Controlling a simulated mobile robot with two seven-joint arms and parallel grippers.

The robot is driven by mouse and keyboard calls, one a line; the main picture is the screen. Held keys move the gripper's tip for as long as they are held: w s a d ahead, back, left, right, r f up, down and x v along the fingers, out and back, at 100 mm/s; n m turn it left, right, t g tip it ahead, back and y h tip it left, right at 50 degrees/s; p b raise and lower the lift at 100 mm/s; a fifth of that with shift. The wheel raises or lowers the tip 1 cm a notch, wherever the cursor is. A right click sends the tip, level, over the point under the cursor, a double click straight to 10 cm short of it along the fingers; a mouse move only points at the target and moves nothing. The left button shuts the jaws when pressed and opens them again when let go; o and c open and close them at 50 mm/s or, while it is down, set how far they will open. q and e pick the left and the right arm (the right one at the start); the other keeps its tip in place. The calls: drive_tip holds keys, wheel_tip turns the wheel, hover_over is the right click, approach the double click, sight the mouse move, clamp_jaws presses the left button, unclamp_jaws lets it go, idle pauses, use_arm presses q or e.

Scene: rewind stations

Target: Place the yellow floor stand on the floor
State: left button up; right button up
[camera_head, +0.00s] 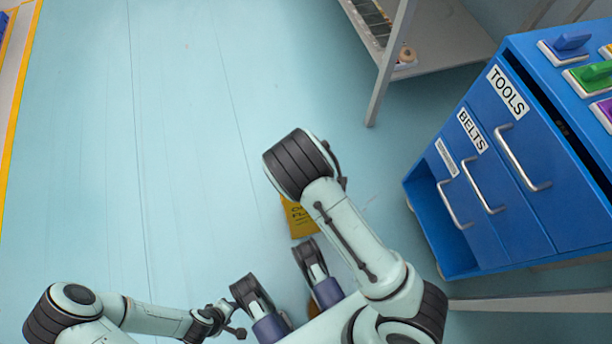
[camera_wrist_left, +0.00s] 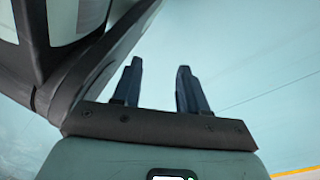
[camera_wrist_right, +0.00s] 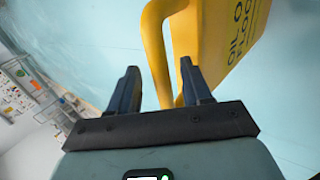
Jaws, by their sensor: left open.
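The yellow floor stand (camera_head: 300,220) shows below the end of my right arm in the head view, mostly hidden by that arm. In the right wrist view the stand (camera_wrist_right: 215,35) is close and large, with dark lettering on its panel. My right gripper (camera_wrist_right: 158,66) has its fingers apart. A curved yellow bar of the stand runs down between them, with a gap visible on each side. I cannot tell whether the stand touches the floor. My left gripper (camera_wrist_left: 160,66) is open and empty, above bare floor.
A blue drawer cabinet (camera_head: 510,210) with labelled drawers and coloured items on top stands at the right. A grey shelf rack (camera_head: 440,65) is at the upper right. The pale blue floor (camera_head: 150,150) is clear on the left, with a yellow line at its far edge.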

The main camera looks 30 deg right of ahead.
drive_tip(key=p+v, duration=0.5)
drive_tip(key=v, duration=0.7)
use_arm(q)
drive_tip(key=w+d+r+t, duration=0.2)
drive_tip(key=w+r, duration=0.4)
drive_tip(key=r, duration=0.1)
drive_tip(key=shift+r+m, duration=0.3)
drive_tip(key=shift+r, duration=0.05)
use_arm(e)
drive_tip(key=s+a+f+m+g+y, duration=0.3)
drive_tip(key=s+f+m, duration=0.7)
drive_tip(key=m, duration=1)
drive_tip(key=shift+s+a+f+g+y, duration=0.3)
drive_tip(key=shift+a+f+g+y, duration=0.15)
drive_tip(key=shift+f, duration=0.4)
drive_tip(key=shift+d, duration=0.1)
